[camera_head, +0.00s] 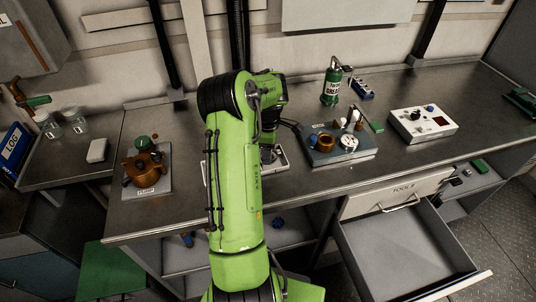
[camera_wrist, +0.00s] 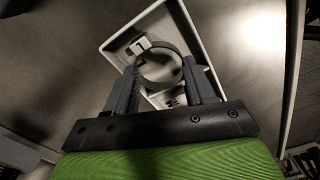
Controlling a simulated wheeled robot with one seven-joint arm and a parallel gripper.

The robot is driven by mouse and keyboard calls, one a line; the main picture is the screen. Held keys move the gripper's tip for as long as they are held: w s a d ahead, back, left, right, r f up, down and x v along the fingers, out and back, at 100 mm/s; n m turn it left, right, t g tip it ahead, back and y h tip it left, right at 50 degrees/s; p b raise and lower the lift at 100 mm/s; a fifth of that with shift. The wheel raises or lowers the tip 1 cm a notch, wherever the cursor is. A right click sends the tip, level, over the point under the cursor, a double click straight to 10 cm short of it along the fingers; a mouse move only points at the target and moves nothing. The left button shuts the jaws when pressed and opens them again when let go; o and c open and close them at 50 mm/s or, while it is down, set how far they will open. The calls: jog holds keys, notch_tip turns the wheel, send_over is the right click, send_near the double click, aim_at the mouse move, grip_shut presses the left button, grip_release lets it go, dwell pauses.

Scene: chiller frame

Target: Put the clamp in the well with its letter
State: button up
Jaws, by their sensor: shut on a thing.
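In the wrist view, my gripper (camera_wrist: 162,72) is shut on the clamp (camera_wrist: 178,56), a grey ring with a pale lettered block at its upper left. I cannot read its letter surely. The clamp is over a white tray (camera_wrist: 188,15) with raised walls; I cannot tell whether it touches the tray. A dark mark shows on the tray floor between my fingers. In the head view, the white tray (camera_head: 281,160) lies on the bench, mostly hidden behind my green arm. My gripper and the clamp are largely hidden there, and the tray's wells cannot be made out.
A copper-coloured pump (camera_head: 146,165) stands left on a plate. A blue-grey fixture (camera_head: 328,157) with small parts is just right of the tray. A green grease can (camera_head: 331,85) and a white control box (camera_head: 423,126) stand farther right. The tools drawer (camera_head: 403,244) is open.

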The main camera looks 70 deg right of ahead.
jog(key=shift+f, duration=0.8)
jog(key=shift+f, duration=0.2)
jog(key=o, duration=0.7)
jog(key=shift+o, duration=0.2)
jog(key=shift+r, duration=0.1)
notch_tip(320, 180, up, 12)
jog(key=p, duration=0.2)
jog(key=shift+r, duration=0.15)
